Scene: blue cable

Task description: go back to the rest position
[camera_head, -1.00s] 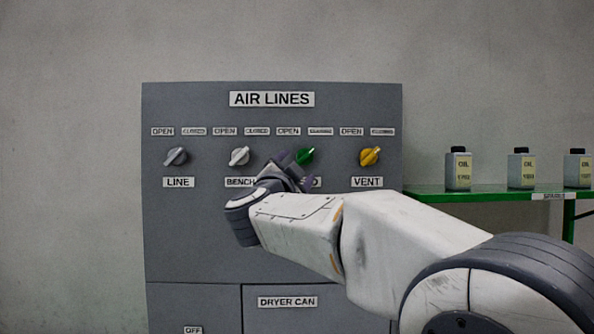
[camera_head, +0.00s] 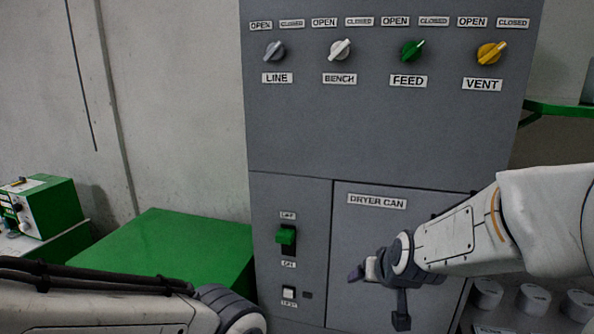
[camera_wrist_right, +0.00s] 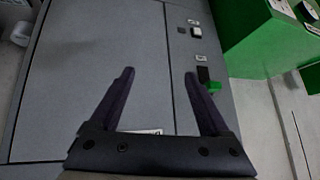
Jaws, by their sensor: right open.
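My right gripper (camera_head: 362,271) is in front of the DRYER CAN door (camera_head: 385,225), low on the grey panel and well below the knobs. In the right wrist view its two dark fingers (camera_wrist_right: 159,73) are spread apart with nothing between them. The grey LINE knob (camera_head: 275,51), white BENCH knob (camera_head: 340,50), green FEED knob (camera_head: 412,51) and yellow VENT knob (camera_head: 491,53) are in a row, clear of the gripper. My left arm shows at the lower left of the head view; its gripper is out of the picture.
A green switch (camera_head: 286,236) and a white button (camera_head: 289,293) are left of the door; the switch also shows in the wrist view (camera_wrist_right: 213,87). A green box (camera_head: 170,250) stands left of the panel.

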